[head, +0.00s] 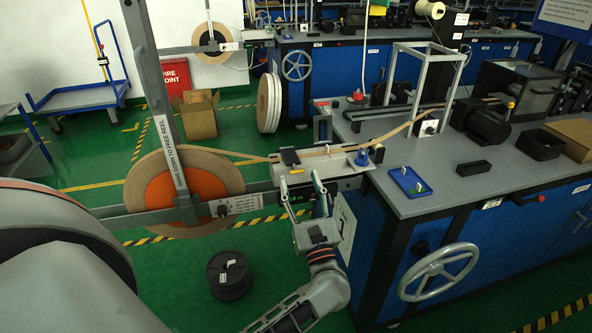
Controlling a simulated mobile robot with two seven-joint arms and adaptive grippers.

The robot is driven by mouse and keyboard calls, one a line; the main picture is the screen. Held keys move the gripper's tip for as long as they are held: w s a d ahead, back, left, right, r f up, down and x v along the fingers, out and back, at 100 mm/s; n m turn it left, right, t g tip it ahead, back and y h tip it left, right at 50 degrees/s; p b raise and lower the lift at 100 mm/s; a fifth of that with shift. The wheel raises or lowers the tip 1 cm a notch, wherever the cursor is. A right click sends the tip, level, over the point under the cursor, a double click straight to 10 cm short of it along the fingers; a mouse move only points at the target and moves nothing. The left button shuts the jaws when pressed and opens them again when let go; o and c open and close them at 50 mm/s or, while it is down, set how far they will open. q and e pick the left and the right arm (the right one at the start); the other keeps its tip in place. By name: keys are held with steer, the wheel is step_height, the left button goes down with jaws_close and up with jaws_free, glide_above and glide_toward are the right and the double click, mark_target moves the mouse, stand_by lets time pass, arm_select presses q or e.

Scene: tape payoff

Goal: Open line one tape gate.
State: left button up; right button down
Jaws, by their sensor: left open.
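The tape guide unit (335,163) is a pale metal block at the left end of the near bench, with a black block (290,157) on its left part and a blue part (362,158) at its right. I cannot tell which piece is the gate or whether it is open. Tan tape (250,157) runs from a large reel with an orange centre (188,188) through the unit and on to the right. My left gripper (301,181) is open and empty, its fingers pointing up at the unit's near side; contact is unclear. My right gripper is not in view.
The blue bench (450,190) carries a blue tray (409,181), a motor and black boxes; a handwheel (438,272) is on its front. A black spool (229,275) stands on the green floor. A second blue bench stands behind.

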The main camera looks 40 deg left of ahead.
mark_target(297, 170)
arm_select(q)
steer(key=shift+x, duration=1.9)
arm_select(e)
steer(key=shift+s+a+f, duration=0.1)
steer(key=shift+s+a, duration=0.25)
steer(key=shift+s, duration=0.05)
arm_select(q)
jaws_close()
steer(key=shift+w+r+p, duration=0.1)
steer(key=shift+r+p, duration=0.1)
steer(key=shift+p, duration=0.25)
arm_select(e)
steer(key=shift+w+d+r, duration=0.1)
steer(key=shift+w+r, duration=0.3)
arm_select(q)
steer(key=shift+r, duration=0.25)
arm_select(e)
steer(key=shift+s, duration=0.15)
